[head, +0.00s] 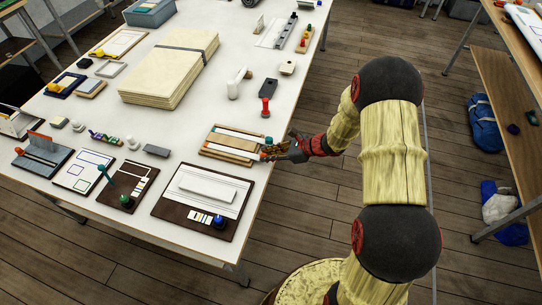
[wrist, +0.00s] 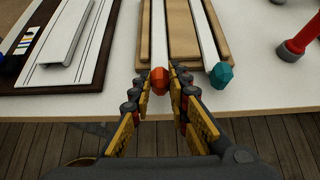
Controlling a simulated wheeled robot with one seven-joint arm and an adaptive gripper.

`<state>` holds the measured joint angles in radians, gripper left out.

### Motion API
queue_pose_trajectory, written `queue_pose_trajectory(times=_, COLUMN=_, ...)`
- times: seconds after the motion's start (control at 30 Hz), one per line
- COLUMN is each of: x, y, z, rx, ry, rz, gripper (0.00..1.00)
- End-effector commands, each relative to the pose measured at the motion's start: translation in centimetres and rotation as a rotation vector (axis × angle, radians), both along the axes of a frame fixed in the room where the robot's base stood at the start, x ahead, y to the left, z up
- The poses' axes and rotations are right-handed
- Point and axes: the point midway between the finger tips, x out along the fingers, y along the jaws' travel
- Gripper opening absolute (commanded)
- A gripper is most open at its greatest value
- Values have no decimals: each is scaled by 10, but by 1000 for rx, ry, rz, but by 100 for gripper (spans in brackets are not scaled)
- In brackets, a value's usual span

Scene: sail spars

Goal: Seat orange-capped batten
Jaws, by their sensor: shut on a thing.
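The orange-capped batten is a white strip (wrist: 158,35) with a faceted orange cap (wrist: 159,79) at its near end. The cap also shows in the head view (head: 263,155). The strip lies along a tan wooden holder (wrist: 183,35), and its cap sticks out past the holder's near end. My gripper (wrist: 159,78) is shut on the orange cap, with a finger on each side. A second white strip with a teal cap (wrist: 221,74) lies to the right in the same holder. I cannot tell whether the orange-capped batten is fully down in its groove. The holder also shows in the head view (head: 228,154).
A dark board with a white panel (head: 203,200) and a blue knob lies in front of the holder. The table edge runs close beneath my gripper. A large cream stack (head: 170,70) fills the table's middle.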

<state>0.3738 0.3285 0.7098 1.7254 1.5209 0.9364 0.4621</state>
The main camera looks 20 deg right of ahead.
Motion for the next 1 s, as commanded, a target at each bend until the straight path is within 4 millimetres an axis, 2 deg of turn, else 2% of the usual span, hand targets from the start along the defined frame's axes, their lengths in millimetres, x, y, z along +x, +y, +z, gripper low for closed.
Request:
queue_pose_trajectory(times=0.2, x=3, y=4, z=0, rx=0, ry=0, rz=0, gripper=0)
queue_pose_trajectory(times=0.23, x=3, y=4, z=0, rx=0, ry=0, rz=0, gripper=18)
queue_pose_trajectory(times=0.6, x=3, y=4, z=0, rx=0, ry=0, rz=0, gripper=39)
queue_pose_trajectory(times=1.0, x=0, y=-1, z=4, rx=0, ry=0, rz=-1, gripper=39)
